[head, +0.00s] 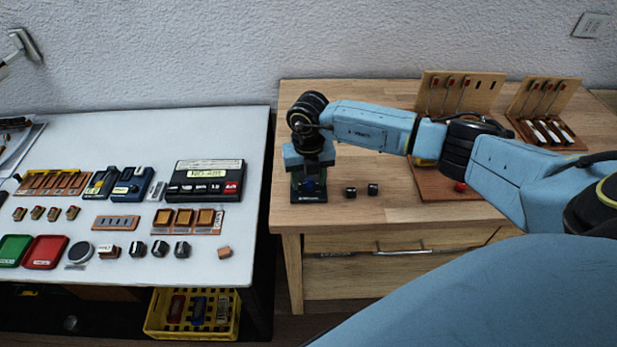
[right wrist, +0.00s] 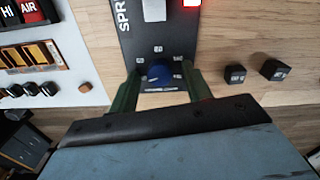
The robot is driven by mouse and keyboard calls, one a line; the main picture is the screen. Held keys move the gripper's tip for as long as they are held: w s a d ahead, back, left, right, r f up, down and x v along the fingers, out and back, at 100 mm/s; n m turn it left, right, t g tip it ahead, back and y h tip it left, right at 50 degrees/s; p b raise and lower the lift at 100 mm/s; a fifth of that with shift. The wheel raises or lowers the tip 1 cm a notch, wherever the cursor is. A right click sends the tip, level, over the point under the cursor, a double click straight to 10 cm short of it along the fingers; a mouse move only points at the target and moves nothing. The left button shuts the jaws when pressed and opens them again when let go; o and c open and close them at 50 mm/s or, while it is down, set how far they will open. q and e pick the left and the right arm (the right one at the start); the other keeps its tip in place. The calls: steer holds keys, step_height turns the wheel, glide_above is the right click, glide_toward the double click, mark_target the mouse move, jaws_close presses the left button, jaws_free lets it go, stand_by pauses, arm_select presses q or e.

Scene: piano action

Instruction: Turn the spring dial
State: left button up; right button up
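The spring dial is a blue knob (right wrist: 159,74) on a dark panel (right wrist: 140,40) lettered "SPR", the rest of the word cut off, with small markings around the knob. In the head view the dark unit (head: 312,197) stands at the left of the wooden table, mostly covered by my right gripper (head: 309,180). In the right wrist view my right gripper (right wrist: 161,86) points at the panel with its green fingers apart, one on each side of the knob. Gaps show between fingers and knob. My left gripper is not in view.
A red light (right wrist: 191,3) glows on the panel. Two small black cubes (head: 351,192) sit right of the unit. Wooden racks (head: 460,92) stand at the back right. The white table (head: 130,125) at left holds several devices and blocks. A yellow crate (head: 193,315) is below.

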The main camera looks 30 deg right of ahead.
mark_target(308, 182)
steer(key=c, duration=1)
steer(key=shift+o, duration=0.2)
steer(key=shift+m+p, duration=0.65)
steer(key=shift+m, duration=0.65)
steer(key=o, duration=1)
step_height(308, 182, up, 14)
steer(key=shift+f, duration=0.25)
